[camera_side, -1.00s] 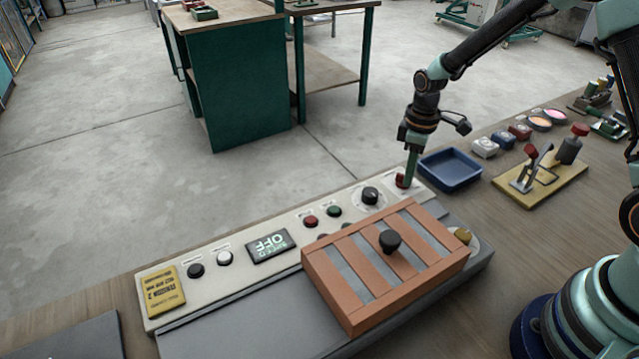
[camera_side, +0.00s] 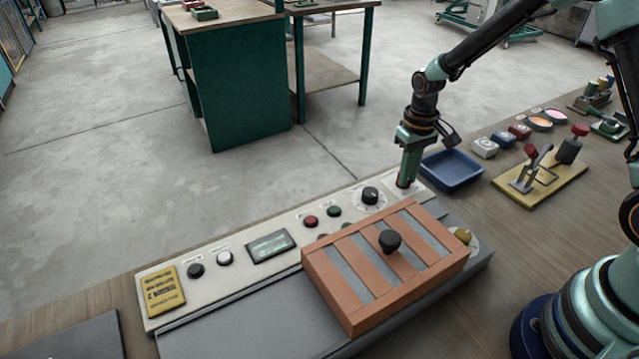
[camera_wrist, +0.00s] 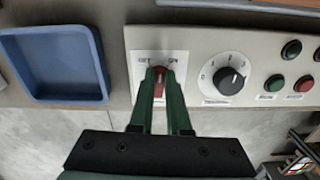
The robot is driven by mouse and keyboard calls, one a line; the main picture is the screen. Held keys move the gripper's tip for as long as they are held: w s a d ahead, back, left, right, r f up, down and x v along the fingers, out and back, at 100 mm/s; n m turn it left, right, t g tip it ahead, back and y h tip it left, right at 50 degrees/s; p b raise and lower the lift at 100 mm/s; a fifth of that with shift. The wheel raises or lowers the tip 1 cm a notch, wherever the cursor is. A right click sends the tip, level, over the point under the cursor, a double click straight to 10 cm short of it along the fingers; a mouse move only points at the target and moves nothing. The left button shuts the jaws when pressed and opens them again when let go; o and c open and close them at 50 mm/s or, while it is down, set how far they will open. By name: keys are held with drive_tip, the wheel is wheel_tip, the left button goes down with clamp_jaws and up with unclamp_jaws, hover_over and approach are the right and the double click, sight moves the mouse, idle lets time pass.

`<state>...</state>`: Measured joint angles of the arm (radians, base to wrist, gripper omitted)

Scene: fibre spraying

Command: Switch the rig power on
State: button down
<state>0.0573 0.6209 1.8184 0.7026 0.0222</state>
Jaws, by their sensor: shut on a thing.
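The rig is a long pale control panel (camera_side: 225,285) on the bench. Its red power switch (camera_wrist: 160,88) sits on a white plate at the panel's end, with small lettering to each side. My gripper (camera_wrist: 161,78) points down at the switch, its two green fingers closed on either side of the red part. In the side view my gripper (camera_side: 403,184) hides most of the switch. The switch's exact tilt is hard to see. The panel's display (camera_side: 271,246) is lit with small green text that I cannot read.
A blue tray (camera_side: 452,170) lies just beside the switch end. A dial (camera_side: 370,196) and red and green buttons (camera_side: 311,221) sit close by on the panel. An orange slatted cover (camera_side: 375,265) with a black knob lies in front. A yellow-based clamp (camera_side: 540,183) stands at right.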

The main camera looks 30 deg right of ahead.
drive_tip(key=m, duration=0.5)
drive_tip(key=shift+w+a+m, duration=0.1)
drive_tip(key=shift+a+m, duration=0.15)
drive_tip(key=shift+m, duration=0.15)
drive_tip(key=shift+r, duration=0.1)
idle(0.3)
drive_tip(key=c, duration=0.9)
unclamp_jaws()
wheel_tip(320, 180, up, 12)
drive_tip(key=shift+r, duration=0.1)
